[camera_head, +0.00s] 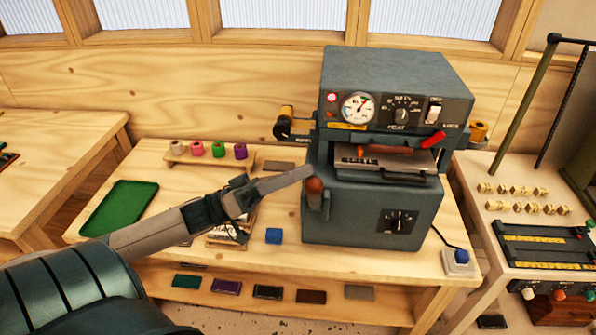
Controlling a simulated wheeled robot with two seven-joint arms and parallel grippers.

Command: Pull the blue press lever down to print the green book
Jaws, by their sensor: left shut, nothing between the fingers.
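The grey-blue press (385,215) stands on the wooden bench. A lever with an orange-brown knob (314,186) is at its left side; I see no clearly blue lever. A red handle (433,139) sticks out at the front right. An orange-brown bar and a dark plate (380,160) show in the press opening. My left gripper (308,173) is shut and empty, its fingertips at the knob; I cannot tell whether they touch it. A dark green cover (186,282) on the lower shelf may be the green book. My right gripper is not in view.
Rolls of foil (218,149) stand on a small rack at the back. A green tray (120,207) and a blue block (273,236) lie on the bench. A blue button (462,256) is at the right corner. Another bench with type blocks (525,190) stands right.

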